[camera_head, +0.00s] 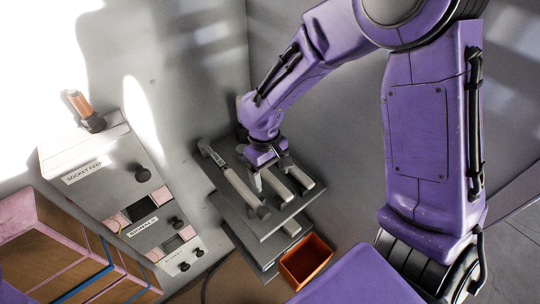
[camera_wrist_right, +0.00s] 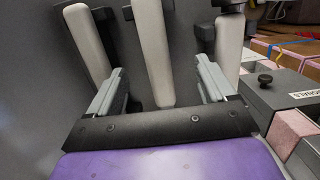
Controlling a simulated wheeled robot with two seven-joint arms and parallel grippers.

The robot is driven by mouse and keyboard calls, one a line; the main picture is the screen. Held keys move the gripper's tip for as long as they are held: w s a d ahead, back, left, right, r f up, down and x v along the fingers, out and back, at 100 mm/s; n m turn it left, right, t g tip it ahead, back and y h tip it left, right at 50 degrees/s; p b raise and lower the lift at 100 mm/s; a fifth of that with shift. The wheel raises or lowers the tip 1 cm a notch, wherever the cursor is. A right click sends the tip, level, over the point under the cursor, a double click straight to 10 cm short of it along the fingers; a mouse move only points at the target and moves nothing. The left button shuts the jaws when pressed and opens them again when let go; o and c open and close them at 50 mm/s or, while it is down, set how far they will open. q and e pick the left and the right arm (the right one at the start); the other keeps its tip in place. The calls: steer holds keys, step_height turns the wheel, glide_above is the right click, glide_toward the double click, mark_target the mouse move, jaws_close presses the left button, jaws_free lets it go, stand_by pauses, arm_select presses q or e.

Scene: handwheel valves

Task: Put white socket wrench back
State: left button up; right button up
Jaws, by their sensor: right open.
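Several pale-handled tools lie side by side on a grey shelf (camera_head: 272,230) in the head view. The left tool (camera_head: 240,185) has a dark end at its lower tip. A middle tool (camera_head: 276,185) and a right tool (camera_head: 300,176) lie beside it. I cannot tell for sure which one is the white socket wrench. My right gripper (camera_head: 270,172) is over the middle tool. In the wrist view the right gripper (camera_wrist_right: 160,85) is open, with the middle pale handle (camera_wrist_right: 152,50) between its fingers, not gripped. The other handles (camera_wrist_right: 90,40) (camera_wrist_right: 228,50) lie outside the fingers. My left gripper is not in view.
A grey panel labelled SOCKET FEED (camera_head: 110,170) stands left, with black knobs and an orange-handled piece (camera_head: 80,103) upright on top. An orange bin (camera_head: 305,262) sits below the shelf. Pink-edged crates (camera_head: 60,250) fill the lower left. A grey wall is close behind the shelf.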

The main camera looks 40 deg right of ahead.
steer(key=shift+w+r, duration=0.25)
steer(key=shift+r, duration=1.25)
steer(key=shift+w+r, duration=0.2)
steer(key=shift+r, duration=1.3)
step_height(320, 180, up, 10)
steer(key=w, duration=0.1)
steer(key=shift+w+r, duration=0.2)
steer(key=shift+w, duration=0.1)
steer(key=shift+a, duration=0.1)
